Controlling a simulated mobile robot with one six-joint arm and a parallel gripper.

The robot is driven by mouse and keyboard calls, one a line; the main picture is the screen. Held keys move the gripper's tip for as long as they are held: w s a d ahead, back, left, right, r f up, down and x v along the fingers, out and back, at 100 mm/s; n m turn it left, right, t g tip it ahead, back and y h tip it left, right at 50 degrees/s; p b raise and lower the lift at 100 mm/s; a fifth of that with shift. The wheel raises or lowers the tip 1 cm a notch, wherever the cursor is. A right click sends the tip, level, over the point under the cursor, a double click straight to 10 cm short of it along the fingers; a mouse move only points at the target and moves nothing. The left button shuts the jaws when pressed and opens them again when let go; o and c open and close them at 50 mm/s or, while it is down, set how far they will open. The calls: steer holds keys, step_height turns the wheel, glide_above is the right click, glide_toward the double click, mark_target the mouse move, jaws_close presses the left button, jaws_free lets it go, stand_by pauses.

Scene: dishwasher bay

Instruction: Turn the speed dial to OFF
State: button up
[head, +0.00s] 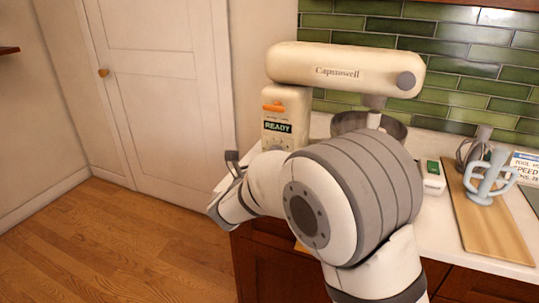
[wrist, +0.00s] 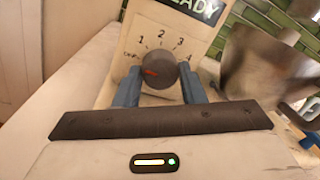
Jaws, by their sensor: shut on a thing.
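The cream stand mixer (head: 335,64) stands on the counter with a READY sign on its column. In the wrist view its grey round speed dial (wrist: 163,73) sits on a face marked OFF, 1, 2, 3 and 4. The dial's red pointer (wrist: 151,71) points left, near the OFF mark; I cannot tell if it lines up exactly. My gripper (wrist: 159,80) is shut on the dial, with one blue finger on each side of it. In the head view my arm hides the fingers and most of the dial.
A metal bowl (wrist: 265,65) is close to the right of the dial. A wooden board (head: 485,215) holds a pale blue mug tree-like object (head: 487,182) and a whisk (head: 473,150) at the right. A white door (head: 165,85) and open floor are at the left.

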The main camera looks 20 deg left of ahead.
stand_by(0.4)
steer(key=o, duration=1)
steer(key=s, duration=0.5)
steer(key=s+a, duration=0.1)
steer(key=s, duration=0.1)
steer(key=shift+s+a+f, duration=0.1)
steer(key=shift+s+f, duration=0.1)
steer(key=shift+s, duration=0.2)
steer(key=shift+s, duration=0.1)
